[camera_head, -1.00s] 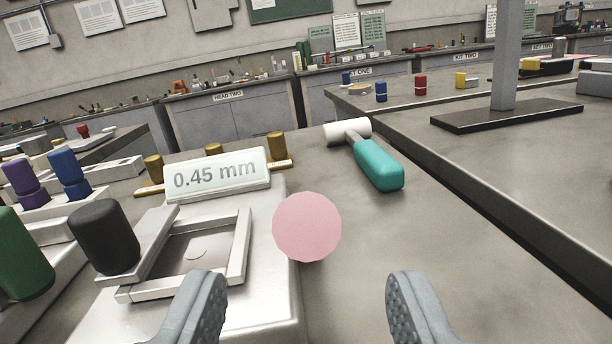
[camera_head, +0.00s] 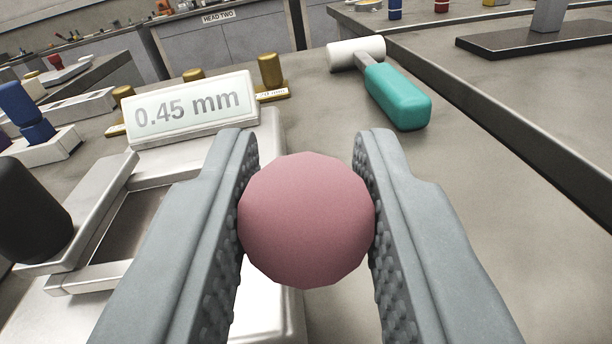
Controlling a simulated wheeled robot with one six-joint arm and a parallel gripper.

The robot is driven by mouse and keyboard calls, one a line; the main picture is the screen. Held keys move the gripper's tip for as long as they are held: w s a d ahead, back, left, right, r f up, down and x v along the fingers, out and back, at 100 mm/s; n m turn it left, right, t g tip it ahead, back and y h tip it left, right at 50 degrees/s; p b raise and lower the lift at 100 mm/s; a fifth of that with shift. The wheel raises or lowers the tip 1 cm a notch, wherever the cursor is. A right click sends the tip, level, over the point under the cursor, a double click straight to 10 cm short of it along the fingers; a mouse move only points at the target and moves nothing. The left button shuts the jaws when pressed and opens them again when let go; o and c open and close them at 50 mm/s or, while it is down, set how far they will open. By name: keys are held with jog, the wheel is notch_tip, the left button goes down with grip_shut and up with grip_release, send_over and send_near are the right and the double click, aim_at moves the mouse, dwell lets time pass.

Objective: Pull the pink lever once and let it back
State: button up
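The pink lever's round knob (camera_head: 306,220) is in the middle of the picture, directly in front of the camera. The lever's shaft is hidden behind the knob. My gripper (camera_head: 306,150) has one ridged grey finger on each side of the knob. Both finger pads meet its sides, and the fingertips reach past it. The knob stands at the right edge of a pale metal fixture. A sign on the fixture (camera_head: 194,108) reads "0.45 mm".
A mallet with a teal handle (camera_head: 398,96) and white head lies on the bench behind the knob. A black knob (camera_head: 30,212) stands at the left by an open metal frame. Brass posts (camera_head: 270,70) stand behind the sign. The bench right of the gripper is clear.

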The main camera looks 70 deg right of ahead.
grip_shut()
jog(key=shift+r, duration=0.1)
jog(key=shift+w+d+r+y, duration=0.2)
jog(key=shift+d+r+y, duration=0.45)
jog(key=shift+y, duration=0.25)
jog(key=shift+w+d+r+g+y, duration=0.2)
jog(key=shift+d+r+g+y, duration=0.3)
jog(key=shift+y, duration=0.3)
jog(key=d+y, duration=0.1)
jog(key=w+d+r+y, duration=0.1)
jog(key=y, duration=0.1)
jog(key=shift+d+r+n+g, duration=0.25)
jog(key=shift+r+n+g, duration=0.05)
jog(key=shift+w+d+r+g+y, duration=0.15)
jog(key=shift+w+d+y, duration=0.05)
jog(key=shift+d+y, duration=0.4)
jog(key=shift+w+d+r+g+y, duration=0.1)
jog(key=shift+w+d+g+y, duration=0.05)
jog(key=shift+d+y, duration=0.4)
jog(key=shift+a, duration=0.1)
